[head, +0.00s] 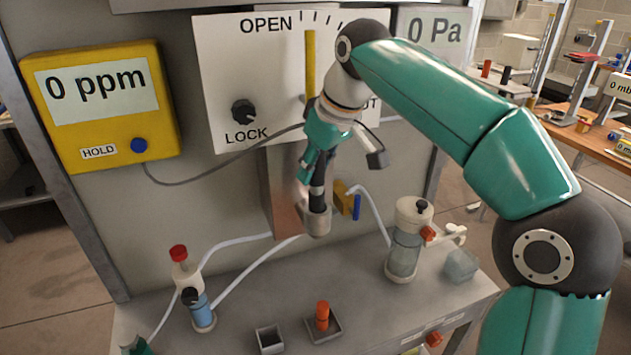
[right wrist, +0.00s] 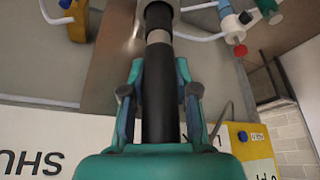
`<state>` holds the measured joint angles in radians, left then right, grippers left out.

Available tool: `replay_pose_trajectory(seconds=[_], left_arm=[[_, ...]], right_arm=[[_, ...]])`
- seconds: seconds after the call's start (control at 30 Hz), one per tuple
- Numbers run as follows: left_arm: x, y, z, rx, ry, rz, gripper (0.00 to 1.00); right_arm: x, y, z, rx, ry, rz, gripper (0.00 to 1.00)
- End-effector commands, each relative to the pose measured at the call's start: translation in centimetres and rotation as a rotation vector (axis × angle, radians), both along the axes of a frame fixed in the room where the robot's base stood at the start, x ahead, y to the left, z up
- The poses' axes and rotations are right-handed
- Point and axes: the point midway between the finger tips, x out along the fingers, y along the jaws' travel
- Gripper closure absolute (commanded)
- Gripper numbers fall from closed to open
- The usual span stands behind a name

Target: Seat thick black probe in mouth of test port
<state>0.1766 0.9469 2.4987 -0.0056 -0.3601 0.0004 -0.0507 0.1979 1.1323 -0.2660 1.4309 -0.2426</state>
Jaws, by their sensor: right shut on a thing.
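The thick black probe (head: 317,198) is held upright in my right gripper (head: 314,181), which is shut around its body. In the right wrist view the probe (right wrist: 159,95) runs between the fingers of the gripper (right wrist: 158,92), with a pale ring near its far end. The test port (head: 317,222) is a short grey metal cylinder on the duct front. The probe's end meets the port's mouth, also at the top of the wrist view (right wrist: 168,4). How deep it sits is hidden. My left gripper is not in view.
A yellow meter (head: 98,105) reads 0 ppm; a grey cable runs from it toward the probe. A yellow block with a blue lever (head: 357,207) is right of the port.

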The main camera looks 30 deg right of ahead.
Motion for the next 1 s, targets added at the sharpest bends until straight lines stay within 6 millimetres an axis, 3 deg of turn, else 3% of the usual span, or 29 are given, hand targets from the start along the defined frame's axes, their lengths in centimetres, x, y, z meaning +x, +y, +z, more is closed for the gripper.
replay_pose_trajectory(seconds=[0.2,0.57,0.6,0.73,1.0], left_arm=[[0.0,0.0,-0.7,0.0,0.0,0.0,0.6],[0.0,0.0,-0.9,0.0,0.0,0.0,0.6],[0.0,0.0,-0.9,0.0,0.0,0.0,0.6],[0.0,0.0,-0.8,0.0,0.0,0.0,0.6],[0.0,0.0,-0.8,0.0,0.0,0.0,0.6]], right_arm=[[-0.1,0.0,-2.7,0.0,0.001,-0.001,1.0],[0.0,0.0,-3.1,0.0,0.0,0.001,1.0],[0.0,0.1,-3.1,0.0,0.001,0.001,0.69],[0.0,0.1,-3.1,0.0,0.001,0.001,0.48],[0.0,0.1,-3.0,0.0,0.001,0.002,0.46]])
